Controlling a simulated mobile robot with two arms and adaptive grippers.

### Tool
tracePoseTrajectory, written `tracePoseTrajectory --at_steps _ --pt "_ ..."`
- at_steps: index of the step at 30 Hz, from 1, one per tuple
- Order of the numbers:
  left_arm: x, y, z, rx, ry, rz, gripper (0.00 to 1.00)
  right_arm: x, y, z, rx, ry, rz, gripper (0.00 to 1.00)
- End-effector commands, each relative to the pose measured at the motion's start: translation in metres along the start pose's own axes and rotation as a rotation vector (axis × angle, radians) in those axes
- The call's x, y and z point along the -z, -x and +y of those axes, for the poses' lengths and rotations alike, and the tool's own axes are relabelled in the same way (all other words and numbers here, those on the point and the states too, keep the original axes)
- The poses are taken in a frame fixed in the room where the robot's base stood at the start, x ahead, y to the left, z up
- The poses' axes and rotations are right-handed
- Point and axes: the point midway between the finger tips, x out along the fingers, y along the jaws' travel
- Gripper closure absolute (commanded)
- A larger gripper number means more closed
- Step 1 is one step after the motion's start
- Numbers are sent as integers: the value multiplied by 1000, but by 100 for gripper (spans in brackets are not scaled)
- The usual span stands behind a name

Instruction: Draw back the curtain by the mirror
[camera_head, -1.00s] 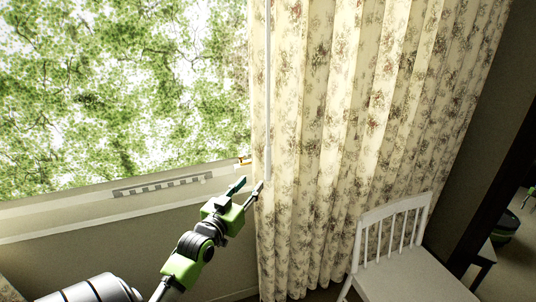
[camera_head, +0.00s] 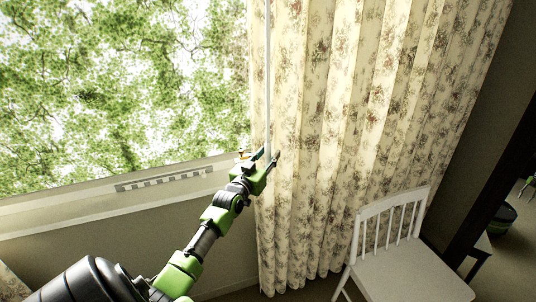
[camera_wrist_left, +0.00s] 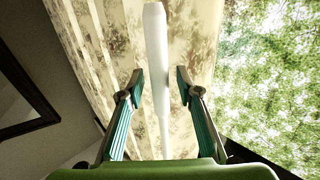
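The floral cream curtain (camera_head: 335,130) hangs in folds right of the window, and it also fills the upper middle of the left wrist view (camera_wrist_left: 112,40). A thin white rod (camera_head: 268,75) hangs along its left edge. My left gripper (camera_head: 268,157) is at the rod's lower part. In the left wrist view the rod (camera_wrist_left: 156,40) stands between the two open fingers, with gaps on both sides. A dark-framed mirror (camera_head: 518,150) is at the right edge of the head view. My right gripper is not in view.
A white chair (camera_head: 405,270) stands in front of the curtain's lower right. The window sill (camera_head: 100,210) runs left of my gripper, with a slotted strip (camera_head: 160,180) on it. A dark round object (camera_head: 503,215) is at the far right.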

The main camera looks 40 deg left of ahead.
Motion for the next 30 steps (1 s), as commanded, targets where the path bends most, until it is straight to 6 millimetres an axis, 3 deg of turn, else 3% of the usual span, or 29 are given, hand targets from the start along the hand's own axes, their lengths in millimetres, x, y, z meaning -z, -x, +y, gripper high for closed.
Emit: tracePoseTrajectory --at_steps 9,10,13,14,23,30 --pt "0 -3 0 0 0 1 68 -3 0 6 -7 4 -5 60" --pt "0 -3 0 0 0 1 70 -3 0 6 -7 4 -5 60" --pt "0 -3 0 0 0 1 96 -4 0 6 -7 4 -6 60" --pt "0 -3 0 0 0 1 100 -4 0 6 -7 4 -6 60" --pt "-1 -8 3 0 2 1 100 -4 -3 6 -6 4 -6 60" --pt "-3 -44 24 0 6 5 100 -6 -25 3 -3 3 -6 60"
